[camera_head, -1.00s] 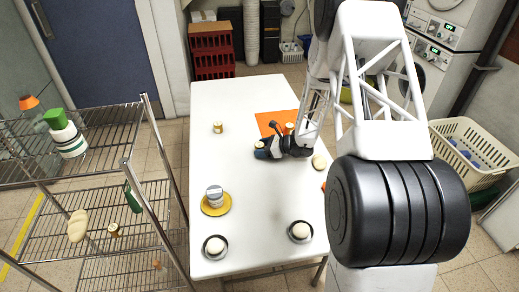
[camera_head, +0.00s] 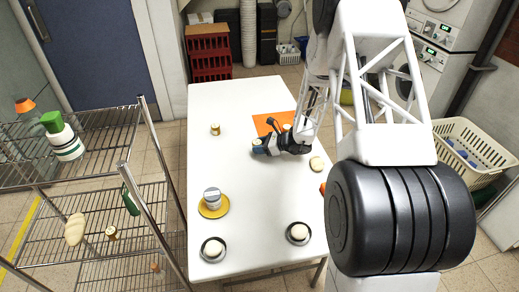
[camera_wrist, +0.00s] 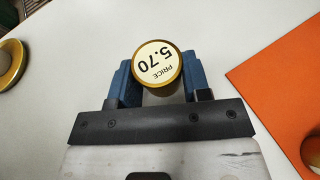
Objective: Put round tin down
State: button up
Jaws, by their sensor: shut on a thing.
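The round tin has a gold rim and a white top printed "PRICE 5.70". It fills the middle of the wrist view (camera_wrist: 157,64). The blue fingers of my gripper (camera_wrist: 160,82) are shut on its sides. In the head view my gripper (camera_head: 258,148) is low over the white table (camera_head: 235,105), left of the orange mat (camera_head: 265,119). The tin's top (camera_head: 257,142) just shows there. I cannot tell whether its base touches the table.
A small gold tin (camera_head: 215,129) stands at the left. A yellow saucer (camera_head: 203,211) holds a jar (camera_head: 212,195). Two dark dishes with pale round things are at the front. The table's middle is clear.

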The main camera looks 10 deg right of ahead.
jog(key=s+r, duration=0.1)
jog(key=s, duration=0.9)
jog(key=s+r, duration=0.1)
jog(key=s, duration=0.5)
jog(key=shift+r, duration=0.35)
